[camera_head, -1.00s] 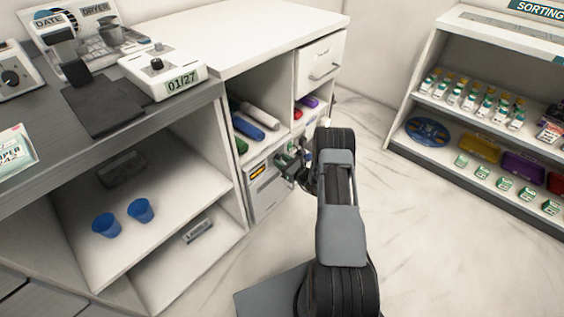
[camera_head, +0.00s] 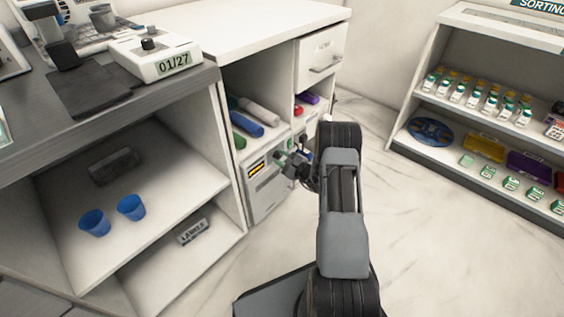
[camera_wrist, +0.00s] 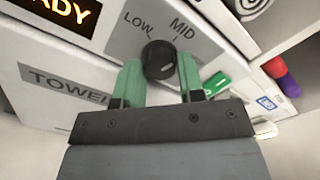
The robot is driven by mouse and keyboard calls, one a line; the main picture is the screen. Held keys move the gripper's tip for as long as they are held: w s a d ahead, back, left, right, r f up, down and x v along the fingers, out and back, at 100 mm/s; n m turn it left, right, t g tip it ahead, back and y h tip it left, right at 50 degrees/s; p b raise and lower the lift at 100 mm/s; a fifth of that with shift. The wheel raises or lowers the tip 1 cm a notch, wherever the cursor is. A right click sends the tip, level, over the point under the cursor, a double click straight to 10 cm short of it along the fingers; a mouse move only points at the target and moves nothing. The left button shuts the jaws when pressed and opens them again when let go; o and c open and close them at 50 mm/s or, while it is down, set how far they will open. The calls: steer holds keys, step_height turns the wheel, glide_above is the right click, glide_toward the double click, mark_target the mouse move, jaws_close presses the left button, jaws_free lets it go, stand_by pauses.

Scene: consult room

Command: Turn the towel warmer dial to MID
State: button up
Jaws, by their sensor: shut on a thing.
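The towel warmer (camera_head: 268,190) is a white box with a grey control panel, standing low in the cabinet in the head view. In the wrist view its front (camera_wrist: 60,75) carries a lit display ending in "ADY" and a label starting "TOWE". The black round dial (camera_wrist: 158,55) sits below the printed words LOW and MID. My gripper (camera_wrist: 160,74) has its green fingers on either side of the dial and is shut on it. A small light mark shows on the dial's lower part; its exact setting is hard to tell. My gripper (camera_head: 284,160) also shows in the head view.
The cabinet shelf above the warmer holds rolled towels (camera_head: 247,122). A drawer (camera_head: 321,60) is to the upper right. A green label (camera_wrist: 216,84) lies right of the fingers. Blue cups (camera_head: 131,207) stand on the left shelf. The floor on the right is clear.

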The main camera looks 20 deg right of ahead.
steer(key=shift+n+b, duration=0.75)
steer(key=shift+n, duration=0.65)
steer(key=o, duration=0.9)
steer(key=shift+s, duration=0.1)
steer(key=p+v, duration=0.3)
steer(key=v, duration=1)
steer(key=shift+s+d, duration=0.25)
steer(key=shift+s, duration=0.05)
